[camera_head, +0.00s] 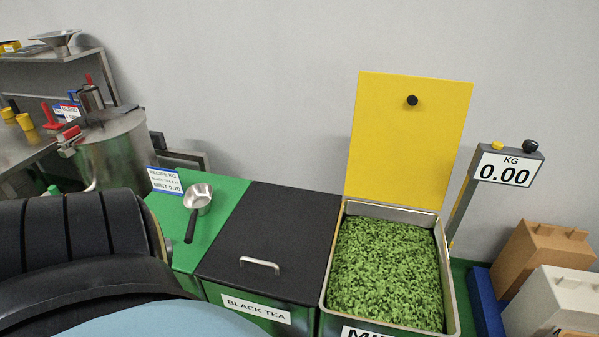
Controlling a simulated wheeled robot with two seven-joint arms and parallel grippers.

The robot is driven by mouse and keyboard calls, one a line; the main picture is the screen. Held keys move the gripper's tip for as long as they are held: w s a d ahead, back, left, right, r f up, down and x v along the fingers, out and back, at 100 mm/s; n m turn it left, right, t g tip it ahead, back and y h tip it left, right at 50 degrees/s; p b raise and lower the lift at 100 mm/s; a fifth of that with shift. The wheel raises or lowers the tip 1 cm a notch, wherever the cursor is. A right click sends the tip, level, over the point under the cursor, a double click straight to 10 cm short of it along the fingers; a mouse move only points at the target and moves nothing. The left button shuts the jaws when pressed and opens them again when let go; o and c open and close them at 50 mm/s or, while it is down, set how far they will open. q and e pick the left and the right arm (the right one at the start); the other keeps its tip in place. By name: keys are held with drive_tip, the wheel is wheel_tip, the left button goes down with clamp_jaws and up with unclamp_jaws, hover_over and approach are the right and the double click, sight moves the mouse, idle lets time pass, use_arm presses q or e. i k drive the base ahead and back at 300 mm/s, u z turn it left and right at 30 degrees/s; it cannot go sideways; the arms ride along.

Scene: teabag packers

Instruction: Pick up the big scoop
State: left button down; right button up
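A metal scoop (198,195) with a black handle lies on the green worktop (228,191), left of the black tea bin. Its bowl is at the back and its handle points toward the front. It is the only scoop that I can make out clearly, so I cannot compare its size with another. Neither of my grippers is in view. Large dark parts, probably mine, fill the lower left and hide the front of the worktop there.
The black tea bin (285,225) has its lid shut. The mint bin (452,292) is open, full of green leaves, its yellow lid (405,150) raised. A scale display (505,170) reads 0.00. Boxes (545,257) stand right; a metal drum (118,152) stands left.

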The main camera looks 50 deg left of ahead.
sight(197, 200)
drive_tip(key=u, duration=2.65)
drive_tip(key=k, duration=0.45)
drive_tip(key=u, duration=1.05)
drive_tip(key=i, duration=0.95)
drive_tip(key=z, duration=0.6)
